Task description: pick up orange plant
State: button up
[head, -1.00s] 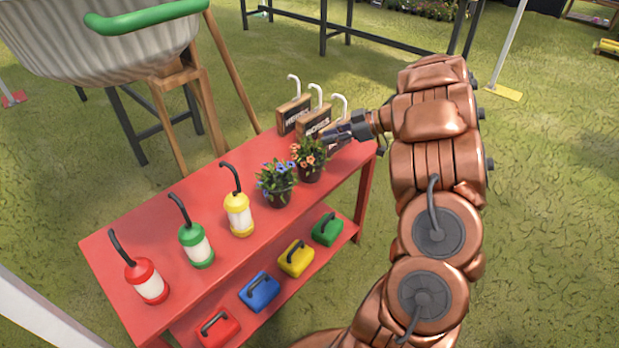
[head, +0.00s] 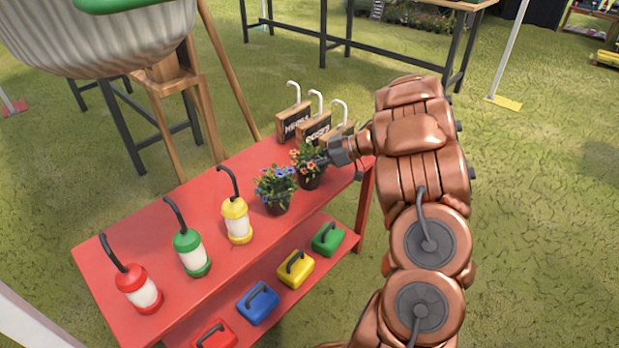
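The orange plant (head: 309,168) is a dark pot with orange flowers and green leaves. It stands upright on the red table (head: 177,255) near its right end. My gripper (head: 325,160) reaches in from the right, and its tips are at the right side of the plant, overlapping its leaves in the head view. The fingers are small and partly hidden among the leaves, so I cannot tell whether they are open or shut or touch the pot.
A blue-flowered plant (head: 276,190) stands close to the left. Wooden signs with white hooks (head: 296,118) stand just behind. Yellow (head: 237,219), green (head: 191,251) and red (head: 137,288) lanterns line the table. Small coloured boxes (head: 295,267) sit on the lower shelf.

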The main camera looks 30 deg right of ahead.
jog(key=shift+c, duration=0.5)
grip_shut()
